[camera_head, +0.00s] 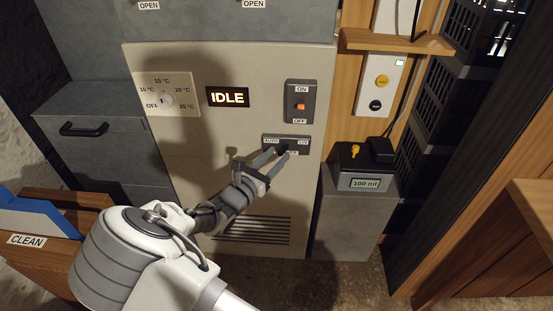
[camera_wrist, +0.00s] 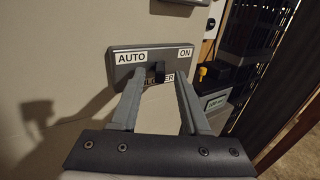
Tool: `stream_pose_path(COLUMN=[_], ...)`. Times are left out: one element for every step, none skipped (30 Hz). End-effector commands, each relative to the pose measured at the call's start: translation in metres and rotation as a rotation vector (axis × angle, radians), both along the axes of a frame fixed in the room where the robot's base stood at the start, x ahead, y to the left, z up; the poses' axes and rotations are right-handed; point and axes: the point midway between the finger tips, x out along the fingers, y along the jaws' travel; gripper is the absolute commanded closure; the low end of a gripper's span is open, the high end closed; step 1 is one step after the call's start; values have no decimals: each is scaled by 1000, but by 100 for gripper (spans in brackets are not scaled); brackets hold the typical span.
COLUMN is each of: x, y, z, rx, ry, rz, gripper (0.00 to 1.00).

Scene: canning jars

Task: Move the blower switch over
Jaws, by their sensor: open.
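The blower switch is a grey plate (camera_head: 270,138) on the beige panel, marked AUTO at its left and ON at its right. My gripper (camera_head: 276,155) is open in front of the plate. I cannot tell whether either finger touches the plate.
Above the plate is an ON/OFF switch (camera_head: 301,102) with an orange rocker. An IDLE display (camera_head: 228,97) and a temperature dial (camera_head: 166,99) are to its left. A dispenser reading 100 ml (camera_head: 365,184) stands close at the right. A vent (camera_head: 258,231) lies below.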

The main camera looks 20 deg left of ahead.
Motion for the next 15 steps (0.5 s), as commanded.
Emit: stream_pose_path(x=[3,4,5,6,6,7,7,7,7,7,7,6,6,6,6], y=[-1,-1,-2,-2,-2,-2,-2,-2,-2,-2,-2,-2,-2,-2,-2], z=[-1,-1,-1,0,0,0,0,0,0,0,0,0,0,0,0], rx=[0,0,0,0,0,0,0,0,0,0,0,0,0,0,0], ry=[0,1,1,1,0,0,0,0,0,0,0,0,0,0,0], rz=[0,0,0,0,0,0,1,1,0,0,0,0,0,0,0], gripper=[54,54,54,54,54,54,54,54,54,54,54,59,65,70,77])
